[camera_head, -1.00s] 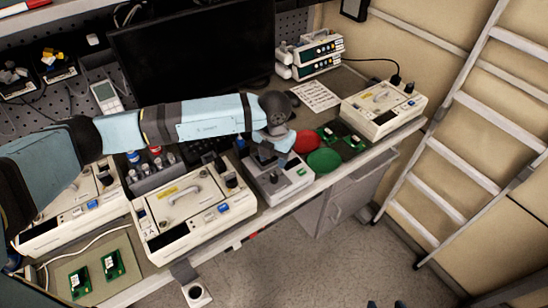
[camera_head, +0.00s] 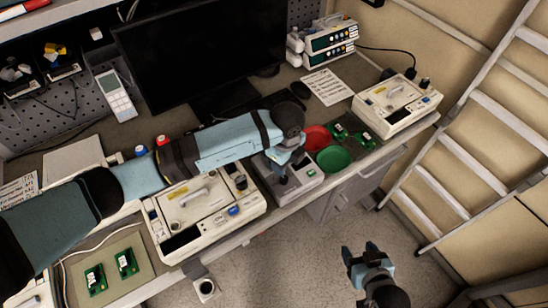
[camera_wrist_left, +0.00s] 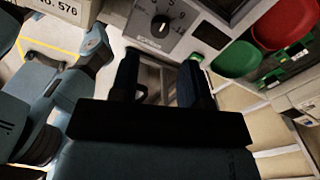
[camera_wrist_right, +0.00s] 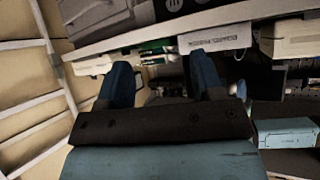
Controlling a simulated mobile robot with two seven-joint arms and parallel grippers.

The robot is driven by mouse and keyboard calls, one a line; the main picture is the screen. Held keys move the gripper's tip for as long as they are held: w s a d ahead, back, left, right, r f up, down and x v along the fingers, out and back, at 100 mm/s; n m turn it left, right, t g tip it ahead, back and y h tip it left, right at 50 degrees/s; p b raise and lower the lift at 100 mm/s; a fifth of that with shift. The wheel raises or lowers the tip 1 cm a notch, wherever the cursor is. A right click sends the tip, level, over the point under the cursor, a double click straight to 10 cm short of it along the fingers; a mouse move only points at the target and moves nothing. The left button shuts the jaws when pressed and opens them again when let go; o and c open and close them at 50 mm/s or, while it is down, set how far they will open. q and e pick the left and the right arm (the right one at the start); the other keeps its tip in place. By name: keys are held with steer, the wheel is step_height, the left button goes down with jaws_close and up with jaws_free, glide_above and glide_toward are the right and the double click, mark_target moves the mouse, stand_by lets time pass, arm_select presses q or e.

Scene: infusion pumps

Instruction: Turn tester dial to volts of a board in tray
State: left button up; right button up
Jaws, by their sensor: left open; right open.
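The tester (camera_head: 304,184) is a pale box on the bench, partly covered by my left arm. Its black dial (camera_wrist_left: 160,25) with a white pointer and numbers around it shows in the left wrist view. My left gripper (camera_wrist_left: 161,80) is open and empty, its fingers pointing toward the dial's panel and apart from the dial. In the head view its fingers are mostly hidden at the tester. My right gripper (camera_head: 360,252) is open and empty over the floor in front of the bench. Green boards lie on an olive tray (camera_head: 75,259) at left: one board (camera_head: 95,280) and another (camera_head: 126,263).
A red dish (camera_head: 317,138) and a green dish (camera_head: 334,159) stand right of the tester, beside more green boards (camera_head: 365,140). Pump units flank them: one at left (camera_head: 205,205), one at right (camera_head: 397,100). A ladder (camera_head: 480,130) leans at right.

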mark_target(284, 178)
arm_select(q)
steer(key=shift+f, duration=0.5)
step_height(284, 178, down, 6)
steer(key=b, duration=0.4)
steer(key=shift+b, duration=0.35)
steer(key=shift+r, duration=0.2)
steer(key=shift+c, duration=1.3)
steer(key=c, duration=0.4)
